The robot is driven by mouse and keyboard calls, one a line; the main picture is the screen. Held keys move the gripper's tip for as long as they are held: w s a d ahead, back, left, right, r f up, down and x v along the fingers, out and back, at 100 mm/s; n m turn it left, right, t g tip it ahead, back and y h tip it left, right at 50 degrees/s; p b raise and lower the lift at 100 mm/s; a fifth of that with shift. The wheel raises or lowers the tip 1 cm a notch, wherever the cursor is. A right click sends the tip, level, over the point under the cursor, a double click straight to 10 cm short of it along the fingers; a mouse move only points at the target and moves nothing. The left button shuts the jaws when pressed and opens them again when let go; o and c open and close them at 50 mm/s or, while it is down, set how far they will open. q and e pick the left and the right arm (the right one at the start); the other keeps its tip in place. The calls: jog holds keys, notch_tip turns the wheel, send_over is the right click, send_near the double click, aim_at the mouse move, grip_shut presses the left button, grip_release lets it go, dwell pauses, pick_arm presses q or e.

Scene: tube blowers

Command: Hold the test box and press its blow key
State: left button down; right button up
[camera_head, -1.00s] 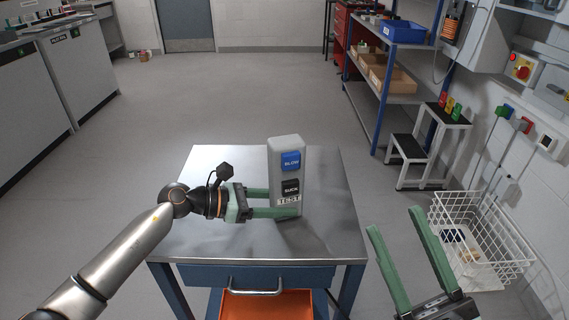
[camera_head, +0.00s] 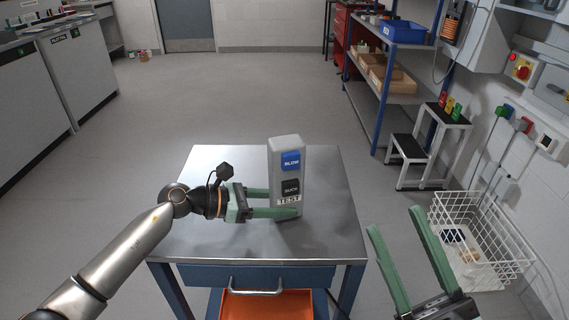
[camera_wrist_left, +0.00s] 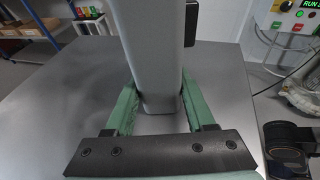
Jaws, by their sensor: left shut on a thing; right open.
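The grey test box (camera_head: 287,160) stands upright on the steel-topped table (camera_head: 215,165). Its front carries the blue blow key (camera_head: 291,161) near the top, a black suck key (camera_head: 290,188) below it, and a TEST label lower down. My left gripper (camera_head: 272,203) is shut on the lower part of the test box, with its green fingers on either side. In the left wrist view the box (camera_wrist_left: 155,55) rises between the two fingers (camera_wrist_left: 158,105). My right gripper (camera_head: 395,225) is open and empty, to the right of the table and apart from the box.
An open orange drawer (camera_head: 265,305) sits under the table's front edge. A white wire basket (camera_head: 480,235) is on the right by the wall. A step stool (camera_head: 430,150) and a blue shelf rack (camera_head: 380,95) stand further back. The tabletop around the box is clear.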

grip_shut()
dwell(0.3)
dwell(1.4)
